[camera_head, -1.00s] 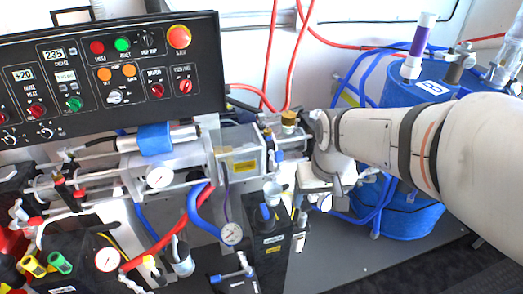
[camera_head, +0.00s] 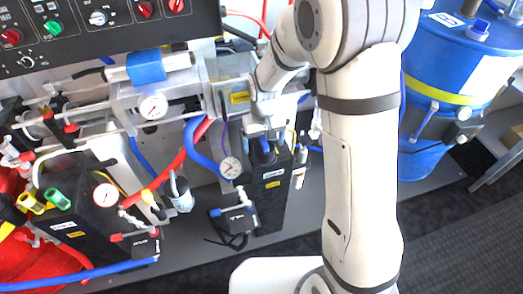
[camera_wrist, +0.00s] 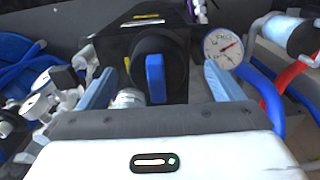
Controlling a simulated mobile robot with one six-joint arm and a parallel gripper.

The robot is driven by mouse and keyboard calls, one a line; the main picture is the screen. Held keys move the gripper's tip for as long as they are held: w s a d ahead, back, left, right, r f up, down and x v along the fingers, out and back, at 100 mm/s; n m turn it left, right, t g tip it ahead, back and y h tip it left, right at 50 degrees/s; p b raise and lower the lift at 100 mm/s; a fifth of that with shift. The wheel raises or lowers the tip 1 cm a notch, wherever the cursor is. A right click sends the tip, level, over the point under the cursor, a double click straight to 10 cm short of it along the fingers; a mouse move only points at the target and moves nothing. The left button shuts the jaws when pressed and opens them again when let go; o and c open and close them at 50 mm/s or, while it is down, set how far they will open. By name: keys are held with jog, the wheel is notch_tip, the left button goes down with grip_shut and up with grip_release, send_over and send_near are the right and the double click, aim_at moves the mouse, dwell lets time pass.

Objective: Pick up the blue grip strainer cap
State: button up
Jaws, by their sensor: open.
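The strainer cap is a round black cap with an upright blue grip (camera_wrist: 155,78), on top of a black housing (camera_wrist: 115,42) in the wrist view. In the head view the blue grip (camera_head: 265,157) shows just below my gripper, partly hidden by it. My gripper (camera_head: 265,137) is open and points down over the cap. In the wrist view its two pale blue fingers (camera_wrist: 160,66) stand apart, one on each side of the cap. I see no contact between the fingers and the cap.
A round gauge (camera_wrist: 223,47) sits close to the right finger, with blue and red hoses beside it. A pale cylinder (camera_wrist: 128,98) lies close to the left finger. The control panel (camera_head: 85,27) is at upper left; a blue drum (camera_head: 455,60) is at right.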

aim_at(264, 142)
jog(key=f, duration=0.4)
jog(key=shift+w, duration=0.3)
jog(key=shift+c, duration=0.3)
jog(key=c, duration=1.1)
